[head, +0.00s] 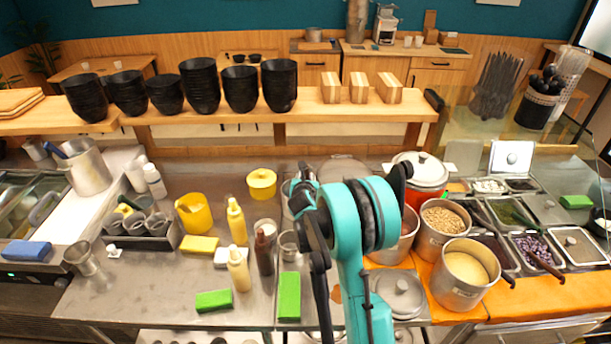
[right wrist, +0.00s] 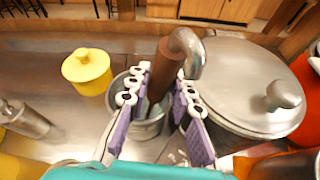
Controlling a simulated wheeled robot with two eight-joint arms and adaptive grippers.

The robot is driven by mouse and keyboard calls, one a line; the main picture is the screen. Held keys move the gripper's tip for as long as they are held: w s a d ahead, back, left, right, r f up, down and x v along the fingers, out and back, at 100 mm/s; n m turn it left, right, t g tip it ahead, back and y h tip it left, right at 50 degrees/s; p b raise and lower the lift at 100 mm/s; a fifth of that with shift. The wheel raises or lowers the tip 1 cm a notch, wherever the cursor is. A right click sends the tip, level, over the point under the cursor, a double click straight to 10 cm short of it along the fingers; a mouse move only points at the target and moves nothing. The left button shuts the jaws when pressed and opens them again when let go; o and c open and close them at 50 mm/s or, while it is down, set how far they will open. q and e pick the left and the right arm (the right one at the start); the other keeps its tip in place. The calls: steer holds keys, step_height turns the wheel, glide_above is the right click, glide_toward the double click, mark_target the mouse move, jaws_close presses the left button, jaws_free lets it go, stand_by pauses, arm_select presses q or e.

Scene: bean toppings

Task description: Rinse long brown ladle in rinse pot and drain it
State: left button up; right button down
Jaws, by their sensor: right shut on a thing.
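My right gripper (right wrist: 161,84) has its purple and white fingers closed on the brown handle of the ladle (right wrist: 164,66). The metal hook end curves over at the top of the handle. The handle stands steeply over a small metal pot (right wrist: 152,130), which looks like the rinse pot. The bowl of the ladle is hidden, so I cannot tell whether it is inside the pot or above it. In the head view my teal right arm covers most of this area, and the ladle does not show clearly. My left gripper is not in view.
A large lidded pot (right wrist: 240,85) stands close to the right of the ladle. A yellow lidded pot (right wrist: 88,72) is to the left. Pots of beans (head: 440,219) and topping trays stand at the right.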

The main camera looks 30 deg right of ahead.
arm_select(q)
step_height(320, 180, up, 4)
steer(key=p, duration=0.3)
arm_select(e)
step_height(320, 180, up, 4)
steer(key=shift+r, duration=0.1)
step_height(320, 180, down, 5)
steer(key=b, duration=0.4)
steer(key=shift+r+b, duration=0.1)
steer(key=shift+b, duration=0.25)
step_height(320, 180, up, 4)
steer(key=p, duration=0.2)
steer(key=shift+r+p, duration=0.15)
steer(key=shift+p, duration=0.25)
steer(key=shift+s+f+b, duration=0.1)
steer(key=shift+f+b, duration=0.85)
steer(key=shift+b, duration=0.1)
steer(key=shift+f+b, duration=0.5)
steer(key=shift+f, duration=0.15)
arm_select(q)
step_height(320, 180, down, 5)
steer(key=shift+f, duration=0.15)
arm_select(e)
steer(key=shift+f, duration=0.15)
